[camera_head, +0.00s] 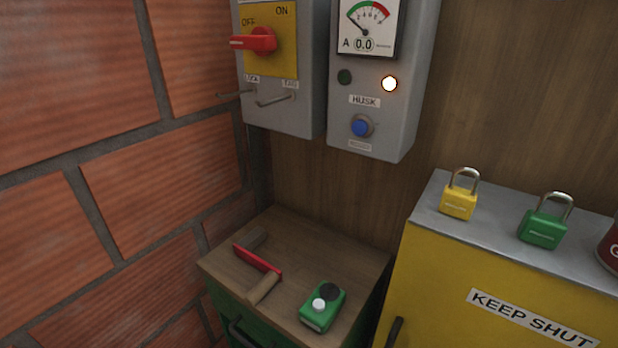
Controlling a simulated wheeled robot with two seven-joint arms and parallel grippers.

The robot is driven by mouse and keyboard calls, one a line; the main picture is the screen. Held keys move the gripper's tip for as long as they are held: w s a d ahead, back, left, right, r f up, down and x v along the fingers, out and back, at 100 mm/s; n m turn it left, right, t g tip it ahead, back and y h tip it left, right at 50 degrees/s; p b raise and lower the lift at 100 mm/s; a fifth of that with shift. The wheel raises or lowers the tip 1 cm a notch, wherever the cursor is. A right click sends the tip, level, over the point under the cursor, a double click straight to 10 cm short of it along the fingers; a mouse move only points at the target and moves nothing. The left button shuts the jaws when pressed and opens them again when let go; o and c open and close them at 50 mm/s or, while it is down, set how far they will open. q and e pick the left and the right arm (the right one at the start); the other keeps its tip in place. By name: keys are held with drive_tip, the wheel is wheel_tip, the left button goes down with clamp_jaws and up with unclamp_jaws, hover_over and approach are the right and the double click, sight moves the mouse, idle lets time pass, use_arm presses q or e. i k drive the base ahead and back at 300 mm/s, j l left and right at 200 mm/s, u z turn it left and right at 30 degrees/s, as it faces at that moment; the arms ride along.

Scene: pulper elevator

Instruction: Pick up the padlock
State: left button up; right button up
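Two padlocks stand upright on the grey top of the yellow cabinet at the right. The yellow padlock (458,203) is on the left and has a metal shackle. The green padlock (542,229) is to its right, also with a metal shackle. Nothing touches either one. Neither of my grippers shows in this view.
The yellow cabinet (440,290) reads KEEP SHUT. A red can (609,248) is cut off at the right edge. A lower wooden-topped unit (345,250) holds a red-and-wood tool (258,262) and a green device (322,306). Above hang a red-handled switch box (285,110) and a meter box (398,125).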

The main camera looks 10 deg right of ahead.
sight(460, 203)
drive_tip(key=k+l+z, duration=0.1)
drive_tip(key=z, duration=0.9)
drive_tip(key=k+l, duration=0.05)
drive_tip(key=k, duration=0.05)
